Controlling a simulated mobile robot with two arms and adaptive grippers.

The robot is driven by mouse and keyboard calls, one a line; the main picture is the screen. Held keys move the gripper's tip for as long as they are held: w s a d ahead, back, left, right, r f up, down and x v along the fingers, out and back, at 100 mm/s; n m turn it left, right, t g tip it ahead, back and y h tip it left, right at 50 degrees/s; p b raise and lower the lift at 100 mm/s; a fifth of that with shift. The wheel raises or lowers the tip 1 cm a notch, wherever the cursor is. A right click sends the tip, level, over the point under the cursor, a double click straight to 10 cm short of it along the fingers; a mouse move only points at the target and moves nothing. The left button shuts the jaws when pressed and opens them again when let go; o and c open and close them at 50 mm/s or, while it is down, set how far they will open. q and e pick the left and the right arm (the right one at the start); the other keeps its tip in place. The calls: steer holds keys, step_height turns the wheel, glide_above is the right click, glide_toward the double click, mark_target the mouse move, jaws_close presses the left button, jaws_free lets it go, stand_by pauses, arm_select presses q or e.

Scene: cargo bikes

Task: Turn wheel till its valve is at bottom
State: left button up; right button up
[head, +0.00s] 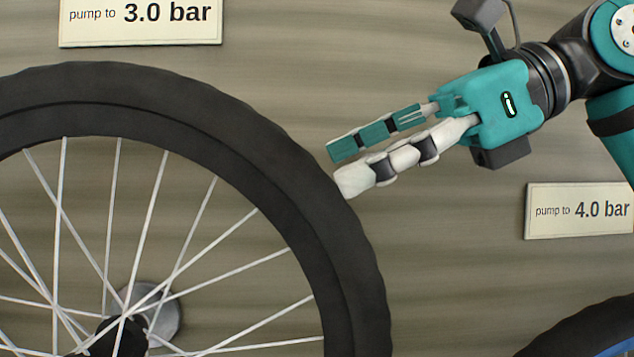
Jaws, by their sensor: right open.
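A large spoked wheel with a black tyre (255,137) fills the left of the head view. Its hub (120,338) is at the bottom edge, and its lower part and left side are cut off. No valve shows on the visible part of the rim. My right gripper (345,165) comes in from the right, with its fingertips at the upper right outer edge of the tyre. The pale finger's tip overlaps the tyre's edge; I cannot tell whether it touches. The gripper is open, with nothing between its fingers. My left gripper is not in view.
A sign reading "pump to 3.0 bar" (140,22) is on the wall above the wheel. Another sign reading "pump to 4.0 bar" (580,210) is at the right. Part of a second wheel (580,328) shows at the bottom right. The wall between the wheels is clear.

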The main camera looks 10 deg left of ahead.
steer(key=v, duration=0.7)
